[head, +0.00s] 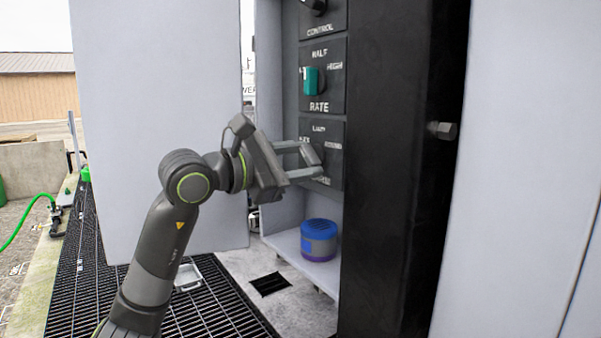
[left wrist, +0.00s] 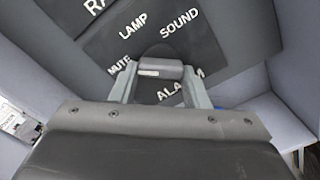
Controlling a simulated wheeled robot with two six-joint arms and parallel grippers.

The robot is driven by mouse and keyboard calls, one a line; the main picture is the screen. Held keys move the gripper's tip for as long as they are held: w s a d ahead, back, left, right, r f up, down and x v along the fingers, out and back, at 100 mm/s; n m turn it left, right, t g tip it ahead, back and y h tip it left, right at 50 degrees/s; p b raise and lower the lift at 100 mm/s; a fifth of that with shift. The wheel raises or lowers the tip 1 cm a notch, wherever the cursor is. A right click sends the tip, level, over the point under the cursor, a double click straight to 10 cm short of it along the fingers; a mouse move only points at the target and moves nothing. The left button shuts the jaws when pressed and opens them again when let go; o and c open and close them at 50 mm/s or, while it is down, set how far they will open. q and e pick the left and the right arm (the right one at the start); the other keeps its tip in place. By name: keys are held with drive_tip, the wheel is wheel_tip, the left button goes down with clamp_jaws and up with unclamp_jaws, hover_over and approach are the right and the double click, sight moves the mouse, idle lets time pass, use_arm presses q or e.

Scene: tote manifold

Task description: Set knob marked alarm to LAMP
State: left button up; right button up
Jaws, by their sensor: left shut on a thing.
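The alarm panel (head: 333,170) is the lowest of the black plates in the cabinet. In the left wrist view its labels read LAMP (left wrist: 132,25), SOUND (left wrist: 179,22), MUTE (left wrist: 119,68) and ALARM (left wrist: 182,88), partly covered. In the head view LAMP is at the plate's top. My left gripper (head: 312,159) is at this plate. In the left wrist view it is shut on the grey alarm knob (left wrist: 161,68), a bar between the two fingertips. I cannot tell which label the knob points to. My right gripper is out of view.
Above is the RATE plate with a teal knob (head: 312,81), then the CONTROL plate with a dark knob (head: 315,6). A blue and purple round container (head: 319,240) stands on the shelf below. An open pale door (head: 160,80) stands left; a dark post (head: 400,170) borders the right.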

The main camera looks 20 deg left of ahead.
use_arm(q)
drive_tip(key=shift+w+a+r+m+b, duration=0.1)
drive_tip(key=shift+m+b, duration=1.45)
drive_tip(key=shift+m, duration=0.9)
drive_tip(key=shift+r+m+b, duration=0.1)
drive_tip(key=shift+m+b, duration=1.45)
drive_tip(key=shift+m, duration=0.9)
drive_tip(key=o, duration=1)
